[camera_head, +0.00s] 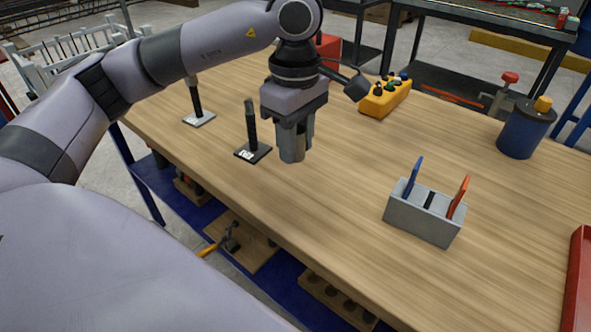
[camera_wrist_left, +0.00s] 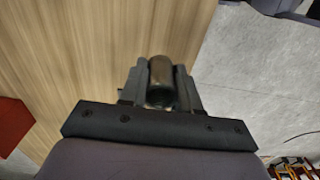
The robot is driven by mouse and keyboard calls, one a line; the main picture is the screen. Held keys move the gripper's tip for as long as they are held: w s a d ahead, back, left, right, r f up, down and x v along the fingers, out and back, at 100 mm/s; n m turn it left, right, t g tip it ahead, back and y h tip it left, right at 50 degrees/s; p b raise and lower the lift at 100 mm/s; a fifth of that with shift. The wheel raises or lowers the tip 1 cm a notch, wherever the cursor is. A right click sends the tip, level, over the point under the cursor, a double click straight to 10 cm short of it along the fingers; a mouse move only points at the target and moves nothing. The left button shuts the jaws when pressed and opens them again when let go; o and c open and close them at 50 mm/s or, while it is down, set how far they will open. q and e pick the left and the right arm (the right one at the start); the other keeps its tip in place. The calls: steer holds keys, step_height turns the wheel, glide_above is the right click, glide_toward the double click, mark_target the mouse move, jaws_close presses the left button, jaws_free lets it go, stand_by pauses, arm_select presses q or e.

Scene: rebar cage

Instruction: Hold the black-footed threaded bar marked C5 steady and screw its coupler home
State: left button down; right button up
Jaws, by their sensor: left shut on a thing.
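My left gripper (camera_head: 294,137) is shut on a grey-brown hollow cylinder, the coupler (camera_wrist_left: 161,72), held above the wooden table. In the left wrist view the coupler sits between both fingers, its open end showing. A dark upright threaded bar (camera_head: 251,122) stands on a black square foot (camera_head: 263,152) just left of my gripper, apart from the coupler. The foot has a small white label, too small to read surely. A second dark bar (camera_head: 195,97) stands on a light grey foot (camera_head: 198,119) farther left, partly behind my arm. My right gripper is not in view.
A grey holder (camera_head: 420,222) with blue-handled and red-handled tools stands right of centre. A blue tin (camera_head: 525,131), a yellow box (camera_head: 377,104) and a red bin (camera_head: 578,290) are also on the table. The table's front left edge is near the bars. The tabletop's middle is clear.

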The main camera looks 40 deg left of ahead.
arm_select(q)
step_height(320, 180, up, 10)
steer(key=p, duration=0.1)
stand_by(0.4)
